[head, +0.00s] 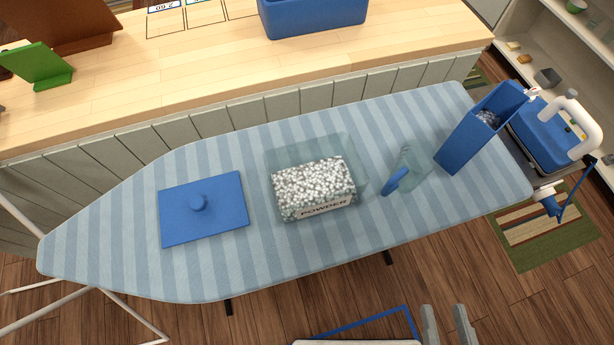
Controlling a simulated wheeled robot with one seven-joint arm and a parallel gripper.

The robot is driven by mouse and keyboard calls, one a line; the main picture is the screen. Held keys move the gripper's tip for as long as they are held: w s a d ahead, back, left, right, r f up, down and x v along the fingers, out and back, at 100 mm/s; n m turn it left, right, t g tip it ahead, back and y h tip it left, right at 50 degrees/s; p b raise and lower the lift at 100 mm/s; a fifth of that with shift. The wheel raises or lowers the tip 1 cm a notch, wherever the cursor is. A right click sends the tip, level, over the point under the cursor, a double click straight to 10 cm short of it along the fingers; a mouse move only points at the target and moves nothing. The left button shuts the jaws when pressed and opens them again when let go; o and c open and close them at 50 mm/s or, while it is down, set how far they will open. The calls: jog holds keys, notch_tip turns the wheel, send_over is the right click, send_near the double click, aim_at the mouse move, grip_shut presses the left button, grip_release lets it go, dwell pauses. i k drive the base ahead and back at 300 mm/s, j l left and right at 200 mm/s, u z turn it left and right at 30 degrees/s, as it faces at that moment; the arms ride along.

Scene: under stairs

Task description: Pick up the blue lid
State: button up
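The blue lid (203,208) is a flat square panel with a round knob in its middle. It lies flat, knob up, on the left half of the striped ironing board (110,235). My gripper (443,310) shows only as two grey fingertips at the bottom edge, right of centre. The fingers are apart, with nothing visible between them. They are well to the lower right of the lid and not touching it. The rest of the gripper is out of frame.
A clear box of white beads labelled POWDER (313,188) stands right of the lid. Further right are a clear scoop with a blue handle (396,181) and a tall blue container (478,128). A wooden counter (190,75) runs behind. The board left of the lid is clear.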

aim_at(188, 212)
jog(key=u, duration=1.25)
